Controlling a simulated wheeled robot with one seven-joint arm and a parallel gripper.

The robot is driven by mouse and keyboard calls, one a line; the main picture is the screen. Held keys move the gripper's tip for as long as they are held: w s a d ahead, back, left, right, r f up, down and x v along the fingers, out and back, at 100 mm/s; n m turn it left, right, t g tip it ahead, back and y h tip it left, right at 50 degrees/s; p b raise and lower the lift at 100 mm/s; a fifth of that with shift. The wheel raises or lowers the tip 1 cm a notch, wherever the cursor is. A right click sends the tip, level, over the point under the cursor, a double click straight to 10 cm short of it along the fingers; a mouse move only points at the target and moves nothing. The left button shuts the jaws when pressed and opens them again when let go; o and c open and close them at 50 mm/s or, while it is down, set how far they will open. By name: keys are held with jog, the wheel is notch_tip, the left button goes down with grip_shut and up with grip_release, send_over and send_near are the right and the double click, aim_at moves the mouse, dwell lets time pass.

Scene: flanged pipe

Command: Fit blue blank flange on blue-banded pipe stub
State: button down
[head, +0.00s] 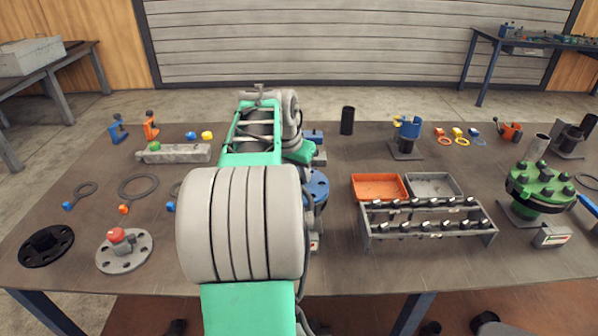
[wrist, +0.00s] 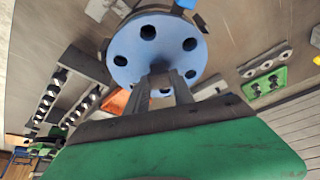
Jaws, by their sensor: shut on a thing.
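The blue blank flange (wrist: 127,55) is a round blue disc with a ring of dark holes, seen close up in the wrist view. My gripper (wrist: 161,84) is shut on it at its middle, where the fingers meet a small grey part. In the head view part of the blue flange (head: 318,187) shows just right of my arm, which hides my fingers. A blue upright cylinder on a dark stand (head: 407,150), behind the trays, looks like the blue-banded pipe stub (head: 410,128). It is apart from the flange, to its right and farther back.
An orange tray (head: 378,199) and a grey tray (head: 433,174) stand behind a bolt rack (head: 425,237). A green flanged pipe (head: 540,186) is at the right. A black flange (head: 46,246) and a grey flange with a red knob (head: 124,262) lie front left.

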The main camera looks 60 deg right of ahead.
jog(key=shift+r, duration=0.1)
jog(key=c, duration=1)
grip_release()
jog(key=shift+a, duration=0.1)
